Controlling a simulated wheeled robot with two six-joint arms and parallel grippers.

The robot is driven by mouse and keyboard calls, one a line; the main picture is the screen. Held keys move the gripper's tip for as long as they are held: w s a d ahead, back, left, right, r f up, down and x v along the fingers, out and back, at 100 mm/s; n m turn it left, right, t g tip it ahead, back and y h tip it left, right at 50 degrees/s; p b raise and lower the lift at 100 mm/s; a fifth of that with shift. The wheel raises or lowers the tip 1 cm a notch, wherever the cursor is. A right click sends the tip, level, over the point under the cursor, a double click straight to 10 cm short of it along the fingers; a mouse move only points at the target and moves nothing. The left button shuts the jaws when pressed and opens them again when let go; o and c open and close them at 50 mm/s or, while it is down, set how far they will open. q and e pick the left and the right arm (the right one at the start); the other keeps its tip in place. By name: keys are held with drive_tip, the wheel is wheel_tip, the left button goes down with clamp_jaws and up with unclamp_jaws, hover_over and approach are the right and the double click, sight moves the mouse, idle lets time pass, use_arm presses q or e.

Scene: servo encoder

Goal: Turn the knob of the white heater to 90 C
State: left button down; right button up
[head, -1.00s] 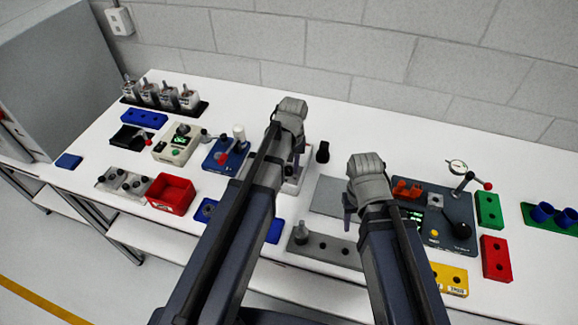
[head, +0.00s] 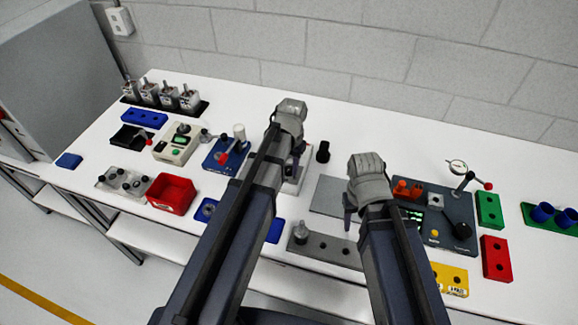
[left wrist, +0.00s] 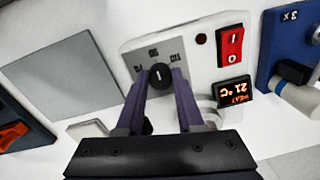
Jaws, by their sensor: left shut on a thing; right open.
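The white heater (left wrist: 192,55) fills the middle of the left wrist view. Its round black knob (left wrist: 160,75) sits on a grey dial with small marks that are hard to read. A red rocker switch (left wrist: 230,46) and a display (left wrist: 235,93) reading HEAT 21 °C are beside it. My left gripper (left wrist: 160,80) is shut on the knob, one finger on each side. In the head view my left gripper (head: 293,150) is over the heater (head: 297,180), which my arm mostly hides. My right gripper (head: 349,217) is open and apart from the heater, above the grey plate's edge.
A flat grey plate (head: 325,195) lies right of the heater. A grey block (head: 325,248) lies in front.

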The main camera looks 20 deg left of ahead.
sight(290, 169)
idle(0.3)
use_arm(q)
drive_tip(key=c, duration=0.5)
unclamp_jaws()
drive_tip(key=shift+c, duration=0.2)
drive_tip(key=r+p, duration=0.8)
drive_tip(key=shift+s+d, duration=0.1)
drive_tip(key=shift+d, duration=0.1)
drive_tip(key=shift+f, duration=0.1)
use_arm(e)
wheel_tip(290, 169, up, 8)
drive_tip(key=shift+f, duration=0.15)
use_arm(q)
drive_tip(key=s+d+f+b, duration=0.2)
drive_tip(key=s+d, duration=0.3)
drive_tip(key=s, duration=0.2)
drive_tip(key=s+d+f+m+b, duration=0.1)
drive_tip(key=s+d+f+b, duration=0.2)
drive_tip(key=s+d, duration=0.2)
drive_tip(key=shift+s+f+y+b, duration=0.2)
drive_tip(key=shift+s+y+b, duration=0.15)
drive_tip(key=shift+s, duration=0.65)
use_arm(e)
wheel_tip(290, 169, down, 5)
drive_tip(key=shift+f, duration=0.2)
